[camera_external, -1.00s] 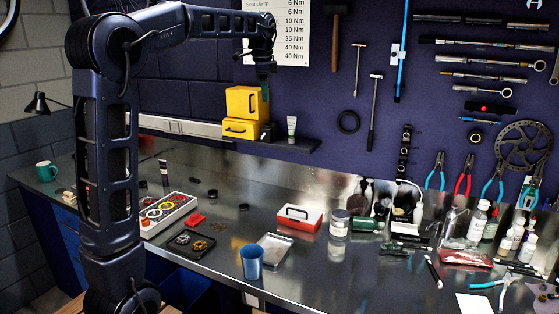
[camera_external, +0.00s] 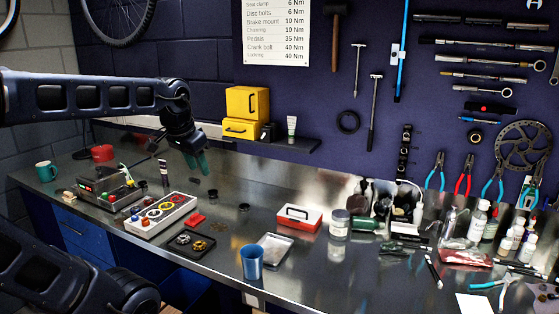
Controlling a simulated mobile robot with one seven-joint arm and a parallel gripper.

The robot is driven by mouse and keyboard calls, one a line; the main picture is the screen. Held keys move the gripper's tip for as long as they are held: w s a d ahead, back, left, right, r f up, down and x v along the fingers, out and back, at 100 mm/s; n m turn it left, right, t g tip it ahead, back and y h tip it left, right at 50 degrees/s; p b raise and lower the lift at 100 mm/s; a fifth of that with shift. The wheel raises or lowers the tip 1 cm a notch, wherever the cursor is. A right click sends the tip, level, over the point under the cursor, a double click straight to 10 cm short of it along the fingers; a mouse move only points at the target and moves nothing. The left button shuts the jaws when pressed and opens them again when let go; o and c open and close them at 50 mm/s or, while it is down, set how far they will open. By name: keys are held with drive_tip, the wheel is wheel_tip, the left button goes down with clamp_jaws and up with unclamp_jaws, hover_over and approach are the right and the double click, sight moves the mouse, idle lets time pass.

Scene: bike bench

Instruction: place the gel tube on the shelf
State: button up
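A small white tube with a green band (camera_external: 291,126) stands upright on the dark wall shelf (camera_external: 300,144), to the right of the yellow boxes. A second, dark tube with a pale band (camera_external: 163,172) stands on the bench behind the button box. I cannot tell from the labels which one is the gel tube. My gripper (camera_external: 202,164) points down over the back of the bench, left of and below the shelf, apart from both tubes. Its fingers are small and dark here, so their opening is unclear.
Two yellow boxes (camera_external: 246,104) and a small dark item (camera_external: 269,132) occupy the shelf's left part. The shelf's right end is free.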

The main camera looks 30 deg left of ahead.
drive_tip(key=s+f+n, duration=0.2)
drive_tip(key=s+f, duration=0.3)
drive_tip(key=shift+s+a+f+t, duration=0.2)
drive_tip(key=shift+s+f+t, duration=0.1)
drive_tip(key=shift+s+f, duration=0.1)
